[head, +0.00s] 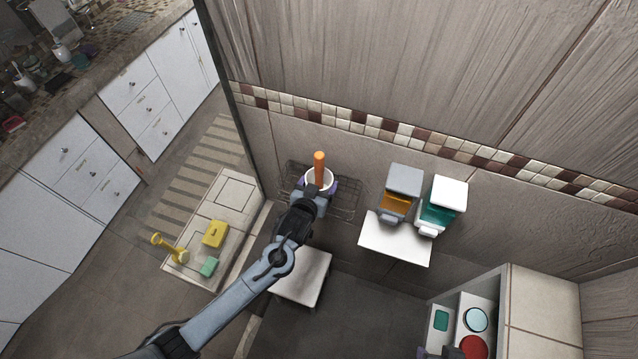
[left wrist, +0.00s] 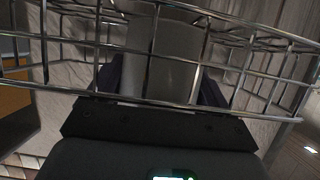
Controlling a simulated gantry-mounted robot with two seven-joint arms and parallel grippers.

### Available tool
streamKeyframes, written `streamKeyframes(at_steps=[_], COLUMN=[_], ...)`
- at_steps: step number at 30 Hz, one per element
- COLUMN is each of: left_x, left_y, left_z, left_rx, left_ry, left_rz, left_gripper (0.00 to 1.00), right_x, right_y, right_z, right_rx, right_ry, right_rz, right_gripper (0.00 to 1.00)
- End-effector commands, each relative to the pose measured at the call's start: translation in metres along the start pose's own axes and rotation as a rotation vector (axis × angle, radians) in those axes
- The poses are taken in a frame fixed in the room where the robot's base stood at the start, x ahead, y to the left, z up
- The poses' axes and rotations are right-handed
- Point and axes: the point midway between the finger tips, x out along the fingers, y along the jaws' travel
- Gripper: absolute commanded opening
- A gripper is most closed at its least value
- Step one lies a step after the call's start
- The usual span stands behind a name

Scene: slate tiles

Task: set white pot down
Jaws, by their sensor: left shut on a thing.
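The white pot (head: 327,177) is upright at the wire basket (head: 352,208) on the wall, with an orange stick-like thing (head: 319,165) standing in it. My left gripper (head: 320,187) is shut on the pot, its purple fingers on either side. In the left wrist view the pot (left wrist: 172,75) shows between the fingers, with basket wires (left wrist: 150,102) crossing in front of it. I cannot tell whether its base touches the basket floor. A dark and purple piece, likely my right gripper (head: 438,352), just shows at the bottom edge.
A grey-and-amber dispenser (head: 402,180) and a white-and-teal dispenser (head: 445,203) stand by a white shelf (head: 392,245) right of the basket. A white stool (head: 303,278) is below. A yellow block (head: 215,233) and green sponge (head: 209,266) lie on the left ledge.

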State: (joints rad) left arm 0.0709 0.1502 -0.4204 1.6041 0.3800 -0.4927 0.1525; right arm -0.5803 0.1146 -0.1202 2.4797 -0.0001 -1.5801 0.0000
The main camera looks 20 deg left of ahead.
Motion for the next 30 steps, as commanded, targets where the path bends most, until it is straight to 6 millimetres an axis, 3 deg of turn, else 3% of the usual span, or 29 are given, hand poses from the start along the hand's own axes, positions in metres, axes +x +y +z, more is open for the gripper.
streamKeyframes(at_steps=[3,4,7,19,30], left_x=[0.001,0.001,0.001,-0.005,-0.062], left_y=[0.000,0.000,0.000,0.000,0.000], left_z=[0.002,0.003,0.003,0.001,0.001], left_rx=[-0.001,-0.001,0.000,0.000,-0.002], left_ry=[0.003,0.000,0.000,-0.001,-0.002], left_rz=[0.000,0.000,0.000,0.000,0.001], left_gripper=[0.36,0.84,1.00,1.00,1.00], right_x=[0.002,0.001,0.001,0.000,0.004], right_y=[0.000,0.000,0.000,0.002,0.002], right_z=[0.000,0.000,0.000,0.000,0.001], right_rx=[0.000,0.000,0.000,-0.008,-0.009], right_ry=[0.001,0.001,0.001,0.000,0.001], right_rz=[0.000,0.000,0.000,0.006,0.007], right_gripper=[0.55,0.55,0.55,0.55,0.55])
